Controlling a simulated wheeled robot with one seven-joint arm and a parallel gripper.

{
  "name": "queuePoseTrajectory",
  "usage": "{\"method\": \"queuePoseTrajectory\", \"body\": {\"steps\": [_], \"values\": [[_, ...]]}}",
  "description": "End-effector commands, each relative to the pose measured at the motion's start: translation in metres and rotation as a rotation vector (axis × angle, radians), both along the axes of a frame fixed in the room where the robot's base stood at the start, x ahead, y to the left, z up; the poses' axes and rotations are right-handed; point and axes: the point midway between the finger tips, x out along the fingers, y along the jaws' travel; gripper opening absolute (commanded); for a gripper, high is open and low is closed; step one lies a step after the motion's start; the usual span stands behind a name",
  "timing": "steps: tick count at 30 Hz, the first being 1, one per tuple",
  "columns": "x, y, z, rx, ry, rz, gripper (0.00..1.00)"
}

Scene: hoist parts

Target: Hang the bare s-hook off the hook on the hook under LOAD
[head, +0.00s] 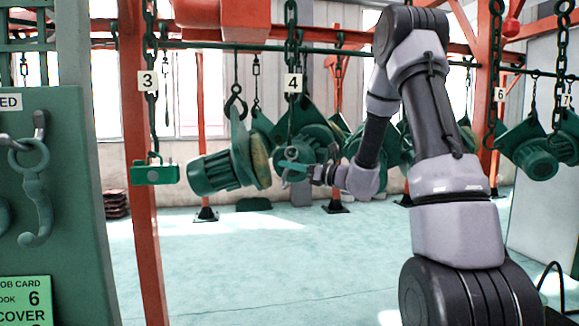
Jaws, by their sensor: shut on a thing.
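My gripper (312,173) is in the middle of the head view, at the end of my arm, below the chain with tag 4. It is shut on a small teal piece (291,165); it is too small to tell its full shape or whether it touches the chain. On the green panel at the left, a grey hook (40,122) holds a ring with a teal hook-shaped piece (40,205) hanging below it. A cut-off sign ending in "ED" is above it. No LOAD sign can be read.
Chains with tags 3 (148,81), 4 (293,83) and 6 (500,95) hang from the rail. A green block (155,174) hangs under tag 3. Large green motor-like parts (217,172) hang close around my gripper. Red posts stand nearby. The pale floor (270,265) is clear.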

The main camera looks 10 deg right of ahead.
Motion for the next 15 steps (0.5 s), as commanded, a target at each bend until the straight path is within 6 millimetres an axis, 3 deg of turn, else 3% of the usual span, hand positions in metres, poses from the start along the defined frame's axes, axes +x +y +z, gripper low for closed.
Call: {"method": "queuePoseTrajectory", "body": {"steps": [15], "values": [[0.0006,0.0,-0.0083,0.0,0.002,0.0,0.0]]}}
